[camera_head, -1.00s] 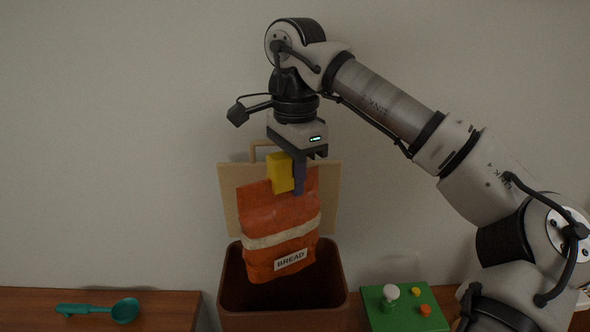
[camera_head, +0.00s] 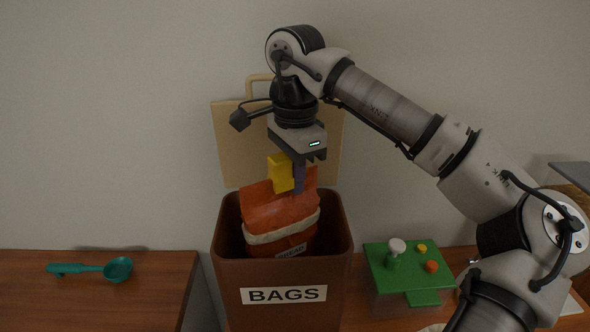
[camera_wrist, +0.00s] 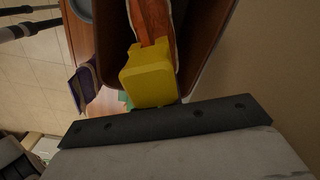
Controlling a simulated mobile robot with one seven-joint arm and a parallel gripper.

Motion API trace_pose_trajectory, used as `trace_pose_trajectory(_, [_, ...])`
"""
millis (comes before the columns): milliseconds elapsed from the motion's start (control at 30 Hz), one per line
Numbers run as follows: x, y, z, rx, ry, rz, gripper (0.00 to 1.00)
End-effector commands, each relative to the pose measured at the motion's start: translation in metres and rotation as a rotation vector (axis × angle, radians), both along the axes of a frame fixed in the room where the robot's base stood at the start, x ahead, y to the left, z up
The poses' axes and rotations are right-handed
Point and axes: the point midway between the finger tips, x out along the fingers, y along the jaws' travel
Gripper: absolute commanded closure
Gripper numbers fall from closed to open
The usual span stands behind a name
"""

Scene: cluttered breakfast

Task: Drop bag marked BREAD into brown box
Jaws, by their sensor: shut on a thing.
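The orange bag marked BREAD (camera_head: 278,212), with a cream band, hangs upright from my gripper (camera_head: 288,180). Its lower part is inside the mouth of the brown box (camera_head: 230,272), which has a BAGS label on its front. The bag's bottom and part of its BREAD label are hidden behind the box's front rim. My gripper, with a yellow and a purple finger, is shut on the bag's top above the box. In the wrist view, the yellow finger (camera_wrist: 148,76) lies against the orange bag (camera_wrist: 152,22), with the box walls on both sides.
A teal scoop (camera_head: 117,269) lies on the left wooden counter (camera_head: 120,305). A green-topped block with knobs (camera_head: 410,275) stands right of the box. A beige board (camera_head: 235,130) leans on the wall behind the box.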

Motion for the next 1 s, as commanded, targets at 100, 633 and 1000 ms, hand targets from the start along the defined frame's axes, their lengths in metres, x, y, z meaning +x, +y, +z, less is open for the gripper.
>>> trace_pose_trajectory(100, [0.000, 0.000, -0.019, 0.001, 0.000, 0.000, 1.00])
trace_pose_trajectory(633, [0.000, 0.000, -0.083, 0.001, 0.000, 0.001, 1.00])
trace_pose_trajectory(1000, [0.000, 0.000, -0.125, 0.001, 0.000, 0.001, 1.00])
